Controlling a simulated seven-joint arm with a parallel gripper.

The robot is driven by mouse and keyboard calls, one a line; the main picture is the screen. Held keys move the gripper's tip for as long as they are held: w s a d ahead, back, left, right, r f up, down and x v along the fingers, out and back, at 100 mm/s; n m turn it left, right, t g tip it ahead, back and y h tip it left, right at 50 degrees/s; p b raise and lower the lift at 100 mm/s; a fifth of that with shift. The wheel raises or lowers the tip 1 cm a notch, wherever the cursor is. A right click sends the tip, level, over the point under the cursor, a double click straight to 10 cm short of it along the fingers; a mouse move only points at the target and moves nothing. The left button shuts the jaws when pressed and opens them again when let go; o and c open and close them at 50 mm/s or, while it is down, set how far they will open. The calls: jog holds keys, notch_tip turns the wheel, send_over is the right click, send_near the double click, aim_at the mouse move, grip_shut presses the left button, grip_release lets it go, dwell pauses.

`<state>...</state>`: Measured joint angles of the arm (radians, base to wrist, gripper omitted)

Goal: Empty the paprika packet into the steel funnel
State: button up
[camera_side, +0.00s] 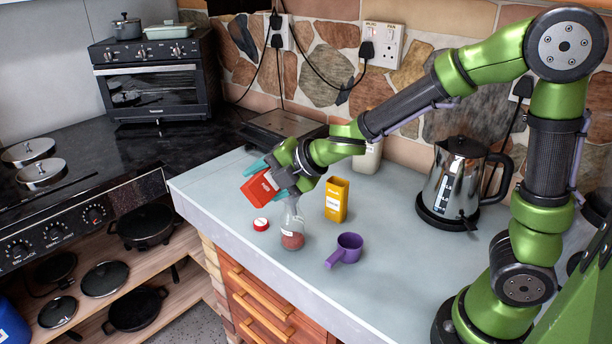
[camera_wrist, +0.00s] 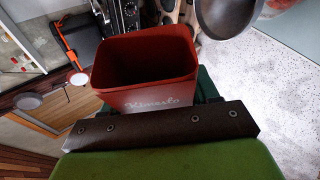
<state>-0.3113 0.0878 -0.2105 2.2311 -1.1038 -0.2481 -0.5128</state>
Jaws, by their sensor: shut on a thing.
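My gripper (camera_side: 275,177) is shut on the red paprika packet (camera_side: 257,188), holding it tilted above the counter's left part. The packet's open mouth shows in the wrist view (camera_wrist: 148,75). Its inside looks dark, and I cannot tell how much powder it holds. A clear glass jar (camera_side: 292,222) stands upright just below and right of the packet, with reddish powder in its bottom. The steel funnel is not clear in the side view, where my gripper covers the jar's top. A shiny metal rim (camera_wrist: 228,18) at the wrist view's top may be the funnel; I cannot tell.
A red lid (camera_side: 261,224) lies left of the jar. A yellow packet (camera_side: 337,200) stands right of it, and a purple scoop (camera_side: 347,247) lies in front. A kettle (camera_side: 458,180) and a pale canister (camera_side: 367,157) stand farther right. The counter's front left edge is close.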

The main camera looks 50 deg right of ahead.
jog(key=shift+d+r+m+y+p, duration=0.25)
jog(key=shift+r+m+y, duration=0.4)
jog(key=shift+y, duration=0.25)
jog(key=shift+d+r+m+y+p, duration=0.1)
jog(key=shift+r+m+y+p, duration=0.15)
jog(key=shift+r+m+y, duration=0.45)
dwell(1.2)
jog(key=shift+d+r+m+t+y+p, duration=0.3)
jog(key=shift+r+m+t+y+p, duration=0.15)
jog(key=shift+y, duration=0.3)
jog(key=shift+d+r+m+t+y+p, duration=0.3)
jog(key=shift+r+m+y, duration=0.2)
jog(key=shift+y, duration=0.25)
dwell(3.7)
